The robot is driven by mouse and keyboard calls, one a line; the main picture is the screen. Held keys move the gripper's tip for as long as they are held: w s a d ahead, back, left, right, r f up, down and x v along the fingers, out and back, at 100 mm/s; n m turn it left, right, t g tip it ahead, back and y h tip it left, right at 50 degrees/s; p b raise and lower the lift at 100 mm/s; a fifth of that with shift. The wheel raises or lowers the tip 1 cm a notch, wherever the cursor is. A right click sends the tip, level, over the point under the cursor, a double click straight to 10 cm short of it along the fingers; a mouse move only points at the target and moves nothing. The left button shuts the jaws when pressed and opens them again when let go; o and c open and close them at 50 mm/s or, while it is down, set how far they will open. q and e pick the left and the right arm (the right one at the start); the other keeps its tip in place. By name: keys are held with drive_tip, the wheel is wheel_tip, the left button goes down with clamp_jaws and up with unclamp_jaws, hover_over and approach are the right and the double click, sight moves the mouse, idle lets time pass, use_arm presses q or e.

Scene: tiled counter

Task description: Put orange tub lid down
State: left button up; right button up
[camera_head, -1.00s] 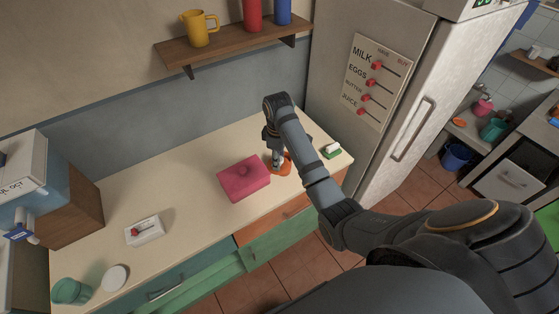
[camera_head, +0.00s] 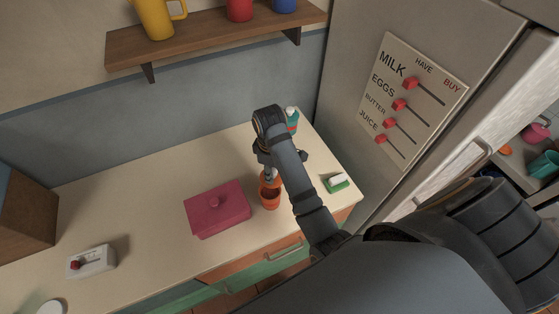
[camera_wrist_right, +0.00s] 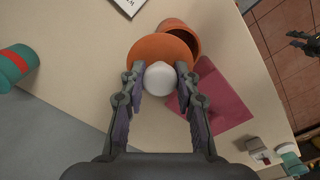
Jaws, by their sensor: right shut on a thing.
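The orange tub (camera_head: 270,201) stands open-topped on the counter, right of the pink lidded box (camera_head: 218,212). My right gripper (camera_wrist_right: 160,84) is shut on the pale knob of the orange tub lid (camera_wrist_right: 151,49). In the right wrist view the lid hides part of the tub (camera_wrist_right: 183,34), whose dark opening shows past its edge. In the head view the lid (camera_head: 266,181) shows just behind the tub rim, partly hidden by the gripper; its exact height is hard to tell. A dark jointed part at the wrist view's right edge may be my left gripper (camera_wrist_right: 304,42).
A teal bottle with a red band (camera_head: 292,121) stands at the back right. A green and white sponge (camera_head: 337,182) lies near the right end. A white switch box (camera_head: 91,261) is front left. The counter behind the pink box is bare. A shelf (camera_head: 210,38) hangs above.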

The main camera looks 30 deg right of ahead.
drive_tip(key=w+d+f, duration=0.2)
drive_tip(key=w+f, duration=0.1)
drive_tip(key=w+d+f+b, duration=0.1)
drive_tip(key=w+d+f, duration=0.2)
drive_tip(key=w, duration=0.1)
drive_tip(key=w+d+f, duration=0.2)
drive_tip(key=w+d, duration=0.1)
drive_tip(key=shift+w+f, duration=0.2)
drive_tip(key=shift+f, duration=0.2)
drive_tip(key=shift+w+f+b, duration=0.2)
drive_tip(key=shift+f+b, duration=0.1)
drive_tip(key=shift+w+d+f, duration=0.1)
drive_tip(key=shift+d+f, duration=0.05)
drive_tip(key=shift+f, duration=0.05)
wheel_tip(320, 180, down, 3)
drive_tip(key=shift+f, duration=0.1)
use_arm(q)
drive_tip(key=shift+w+d+f, duration=0.1)
drive_tip(key=shift+d+f, duration=0.1)
drive_tip(key=shift+f, duration=0.35)
drive_tip(key=shift+w+d+f, duration=0.1)
drive_tip(key=shift+d+f, duration=0.05)
drive_tip(key=shift+f, duration=0.35)
